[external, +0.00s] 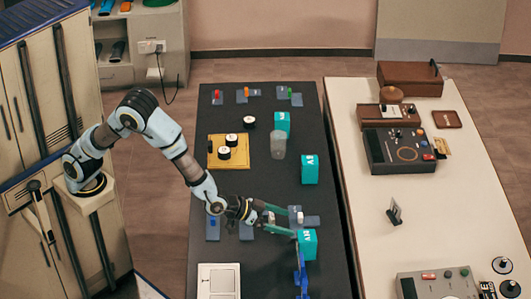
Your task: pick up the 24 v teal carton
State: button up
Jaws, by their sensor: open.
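Three teal cartons stand along the right side of the dark table: a far one (282,123), a middle one (310,172) and a near one (307,245). White marks show on the middle and near cartons, but they are too small to read, so I cannot tell which is the 24 V carton. My gripper (290,222) is open, low over the near half of the table, with its fingers pointing right. The near carton is just right of and below the fingertips. The lower fingertip is very close to it; I cannot tell whether they touch.
Small grey-blue blocks (312,221) lie around the gripper. A blue upright piece (301,278) stands just below the near carton. A clear grey cylinder (278,147) and a yellow tray (214,163) with black-and-white round pieces are farther back. A white table (365,215) adjoins at right.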

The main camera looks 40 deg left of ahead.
aim_at(298, 238)
jog(key=shift+t+h, duration=0.3)
jog(key=shift+h, duration=0.2)
jog(key=s+d, duration=0.3)
jog(key=shift+s+d+f, duration=0.15)
jog(key=shift+s+d, duration=0.15)
jog(key=shift+s+d+m, duration=0.15)
jog(key=shift+d+m, duration=0.15)
jog(key=p+x, duration=0.1)
jog(key=x, duration=0.4)
jog(key=shift+w+a+p+x, duration=0.15)
jog(key=shift+p+x, duration=0.35)
jog(key=shift+x, duration=0.9)
jog(key=shift+w+a+p+x, duration=0.1)
jog(key=shift+p+x, duration=0.35)
jog(key=shift+x, duration=0.95)
jog(key=c, duration=1.4)
